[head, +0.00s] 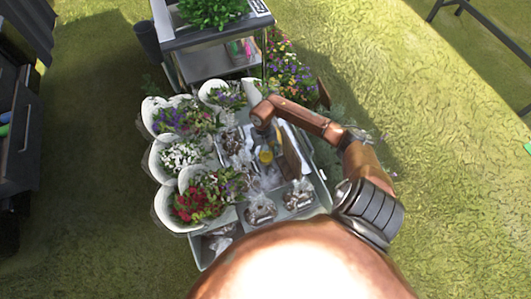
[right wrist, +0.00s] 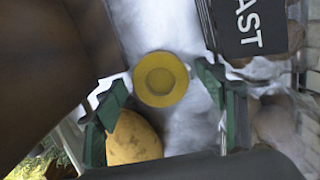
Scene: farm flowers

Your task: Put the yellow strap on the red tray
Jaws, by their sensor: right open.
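My right gripper (right wrist: 164,92) is open, with dark green fingers on either side of a round yellow piece with a recessed centre (right wrist: 160,80). I see no contact between the fingers and it. A yellow-orange rounded thing (right wrist: 133,138) lies beside the left finger. In the head view a small yellow thing (head: 266,157) shows in the cart, below my right wrist. I cannot tell which yellow thing is the strap. I cannot make out a red tray. My left gripper is not in view.
White-wrapped bouquets (head: 185,120) line the cart's left side. Clear bags (head: 261,207) lie at its front. A grey shelf cart (head: 215,40) stands behind. A black panel with white letters (right wrist: 248,28) is close to the right finger. Grass is open to the right.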

